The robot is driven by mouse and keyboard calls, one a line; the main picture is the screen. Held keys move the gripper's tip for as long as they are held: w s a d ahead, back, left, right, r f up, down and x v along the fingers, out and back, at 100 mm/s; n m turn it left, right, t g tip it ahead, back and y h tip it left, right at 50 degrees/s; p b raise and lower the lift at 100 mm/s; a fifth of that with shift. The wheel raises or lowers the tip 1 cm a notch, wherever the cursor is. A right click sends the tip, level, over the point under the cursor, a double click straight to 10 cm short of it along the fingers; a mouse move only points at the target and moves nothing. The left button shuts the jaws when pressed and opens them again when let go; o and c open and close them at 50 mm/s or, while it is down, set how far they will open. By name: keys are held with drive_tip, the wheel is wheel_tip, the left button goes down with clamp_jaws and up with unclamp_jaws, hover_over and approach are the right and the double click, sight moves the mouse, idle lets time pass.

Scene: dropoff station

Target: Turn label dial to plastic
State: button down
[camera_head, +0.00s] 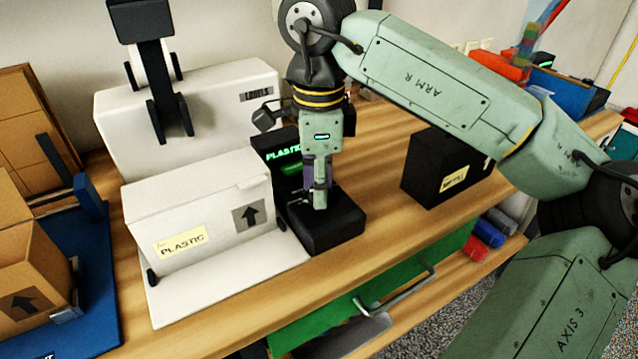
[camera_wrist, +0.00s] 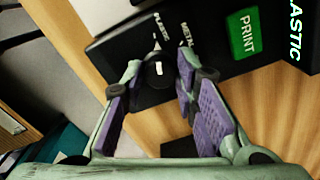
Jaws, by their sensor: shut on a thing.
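The black label dial (camera_wrist: 158,76) with a white mark sits on a black base (camera_head: 330,232) on the bench. In the wrist view, PLASTIC and METAL are printed beside it. Which word the mark points to is hard to tell. My gripper (camera_head: 319,203) points down over the base, and its fingertips, also in the wrist view (camera_wrist: 160,66), are shut around the dial. In the head view the gripper hides the dial. The display (camera_head: 284,153) behind shows PLASTIC in green letters. A green PRINT button (camera_wrist: 243,33) is on the panel.
A white box (camera_head: 200,215) labelled PLASTIC sits on a white stand just left of the base. A black box (camera_head: 440,165) stands to the right, with bare wood between. A cardboard box (camera_head: 35,265) is at far left. A green drawer (camera_head: 365,300) is below the bench edge.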

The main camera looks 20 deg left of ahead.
drive_tip(key=shift+n, duration=0.3)
idle(0.4)
drive_tip(key=c, duration=1.2)
unclamp_jaws()
drive_tip(key=shift+c, duration=0.2)
wheel_tip(320, 180, up, 12)
